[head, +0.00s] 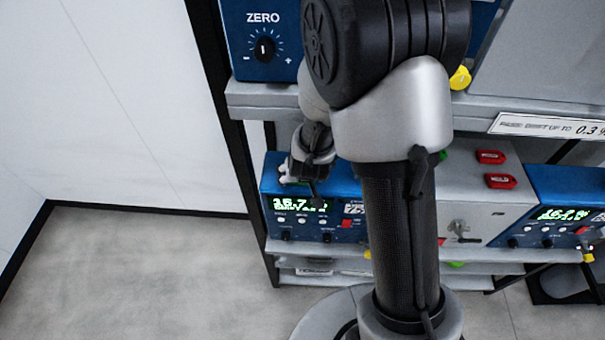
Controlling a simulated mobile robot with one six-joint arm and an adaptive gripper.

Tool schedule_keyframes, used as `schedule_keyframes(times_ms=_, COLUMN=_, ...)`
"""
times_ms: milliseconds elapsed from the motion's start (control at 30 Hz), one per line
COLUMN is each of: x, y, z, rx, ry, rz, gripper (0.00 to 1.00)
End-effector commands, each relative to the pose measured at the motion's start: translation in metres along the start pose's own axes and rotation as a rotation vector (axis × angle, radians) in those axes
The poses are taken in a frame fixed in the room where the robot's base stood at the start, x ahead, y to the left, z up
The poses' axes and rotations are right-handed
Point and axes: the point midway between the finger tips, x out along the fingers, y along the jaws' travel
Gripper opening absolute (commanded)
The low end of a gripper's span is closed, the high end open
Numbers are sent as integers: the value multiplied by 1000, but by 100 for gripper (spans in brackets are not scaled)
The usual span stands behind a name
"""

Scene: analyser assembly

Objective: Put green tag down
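My gripper (308,178) is small in the head view, just in front of and above the left blue analyser (270,185) on the middle shelf. My arm hides much of that area, and I cannot make out the fingers or whether they hold anything. No green tag shows clearly at the gripper. A small green piece (442,155) shows just right of my arm, by the grey box. Another yellow-green piece (457,263) lies low on the bottom shelf. I cannot tell whether either is the tag.
Two red tags (491,157) (500,181) lie on the grey box (465,192). A second blue analyser (570,190) stands at the right. The upper shelf (262,98) holds a blue unit with a ZERO knob (264,49). Floor at the left is clear.

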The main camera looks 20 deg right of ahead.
Motion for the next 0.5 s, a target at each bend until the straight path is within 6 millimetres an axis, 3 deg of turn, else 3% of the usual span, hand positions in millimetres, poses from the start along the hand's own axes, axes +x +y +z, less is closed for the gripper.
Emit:
schedule_keyframes(times_ms=200, x=4, y=0, z=2, rx=0, ry=0, rz=0, gripper=51)
schedule_keyframes(times_ms=233, x=4, y=0, z=2, rx=0, ry=0, rz=0, gripper=74)
schedule_keyframes(times_ms=500, x=3, y=0, z=2, rx=0, ry=0, rz=0, gripper=92)
